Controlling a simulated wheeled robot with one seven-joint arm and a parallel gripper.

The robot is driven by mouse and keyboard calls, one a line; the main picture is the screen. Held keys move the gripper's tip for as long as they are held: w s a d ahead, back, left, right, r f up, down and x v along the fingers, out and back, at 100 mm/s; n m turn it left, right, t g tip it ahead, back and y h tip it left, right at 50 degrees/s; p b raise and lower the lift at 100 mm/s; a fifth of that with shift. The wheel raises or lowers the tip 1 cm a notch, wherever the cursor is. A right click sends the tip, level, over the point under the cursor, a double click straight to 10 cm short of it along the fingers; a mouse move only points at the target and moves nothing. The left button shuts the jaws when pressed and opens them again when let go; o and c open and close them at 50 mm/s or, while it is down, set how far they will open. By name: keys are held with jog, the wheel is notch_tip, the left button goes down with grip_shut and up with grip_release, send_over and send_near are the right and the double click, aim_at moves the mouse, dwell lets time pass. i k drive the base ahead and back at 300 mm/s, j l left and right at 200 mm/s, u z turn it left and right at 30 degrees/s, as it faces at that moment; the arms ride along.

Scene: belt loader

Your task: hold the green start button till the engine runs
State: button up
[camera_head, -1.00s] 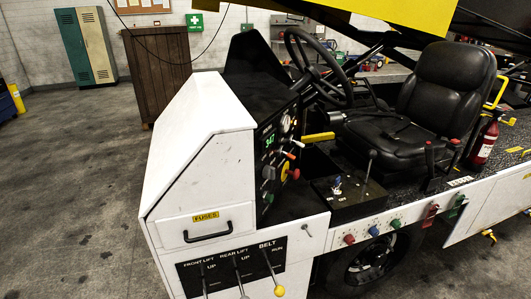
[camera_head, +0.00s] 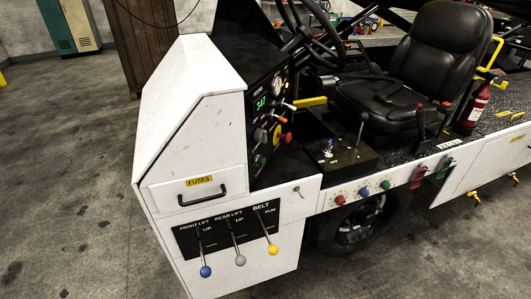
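The belt loader's upright black dash panel (camera_head: 254,95) faces right beside the steering wheel (camera_head: 313,36). Low on this panel is a small green button (camera_head: 262,160), seen at a steep angle; its label is too small to read. Above it are a grey knob (camera_head: 260,135), a yellow one (camera_head: 277,134) and a red one (camera_head: 287,138). A green display (camera_head: 261,103) on the panel shows digits. Another green knob (camera_head: 386,185) is on the white side sill, beside a blue and a red one. My gripper is not in view.
Three levers with blue (camera_head: 205,271), grey (camera_head: 240,260) and yellow (camera_head: 273,249) knobs stick out from the front panel. The black seat (camera_head: 400,100), a floor lever (camera_head: 359,130) and a fire extinguisher (camera_head: 473,108) stand right of the dash. Floor at left is clear.

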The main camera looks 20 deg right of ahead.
aim_at(261, 161)
jog(key=i+l+u, duration=0.1)
jog(key=l+u, duration=0.2)
jog(key=u, duration=0.15)
jog(key=l+u, duration=0.6)
jog(key=l, duration=1.15)
jog(key=k+l+u, duration=0.2)
jog(key=l, duration=1.1)
jog(key=i, duration=0.1)
